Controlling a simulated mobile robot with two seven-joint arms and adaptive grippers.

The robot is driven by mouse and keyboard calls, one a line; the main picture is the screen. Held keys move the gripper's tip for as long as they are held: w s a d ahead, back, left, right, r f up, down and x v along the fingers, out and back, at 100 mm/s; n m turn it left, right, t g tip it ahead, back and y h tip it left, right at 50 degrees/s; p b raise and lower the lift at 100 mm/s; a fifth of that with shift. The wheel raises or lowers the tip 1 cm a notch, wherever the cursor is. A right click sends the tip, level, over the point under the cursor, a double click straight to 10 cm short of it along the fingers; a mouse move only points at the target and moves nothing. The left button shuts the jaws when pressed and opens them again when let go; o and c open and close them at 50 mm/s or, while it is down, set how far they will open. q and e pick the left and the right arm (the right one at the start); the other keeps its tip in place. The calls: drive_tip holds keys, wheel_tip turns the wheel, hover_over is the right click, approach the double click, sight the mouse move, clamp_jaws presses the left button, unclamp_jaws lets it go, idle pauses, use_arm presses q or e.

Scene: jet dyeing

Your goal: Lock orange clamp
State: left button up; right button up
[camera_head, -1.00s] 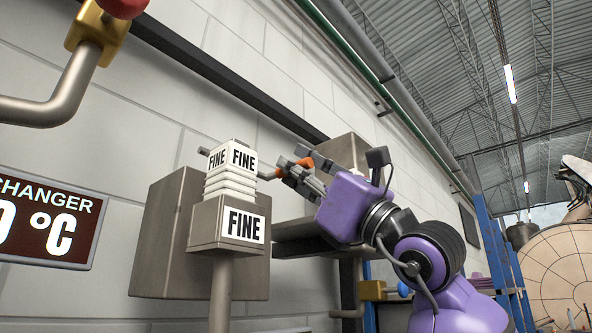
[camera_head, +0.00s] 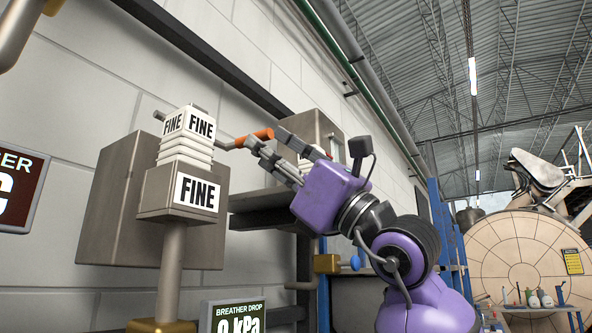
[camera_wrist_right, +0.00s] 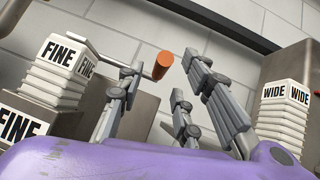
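The clamp's orange handle (camera_head: 263,135) is a short cylinder on a thin grey metal arm beside the stacked white "FINE" block (camera_head: 186,138). It also shows in the right wrist view (camera_wrist_right: 163,66). My right gripper (camera_head: 268,141) is open at the handle. In the wrist view its fingers (camera_wrist_right: 160,72) are spread, with the handle's end showing between them and gaps on both sides. I cannot tell whether any finger touches it. The clamp's joint is partly hidden behind the "FINE" block. My left gripper is not in view.
A grey box (camera_head: 310,135) stands behind my right gripper, with a dark shelf (camera_head: 258,210) below. A "WIDE" block (camera_wrist_right: 283,110) is at the right in the wrist view. A "BREATHER DROP" display (camera_head: 237,313) is below.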

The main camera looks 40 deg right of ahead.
drive_tip(key=v, duration=0.8)
idle(0.4)
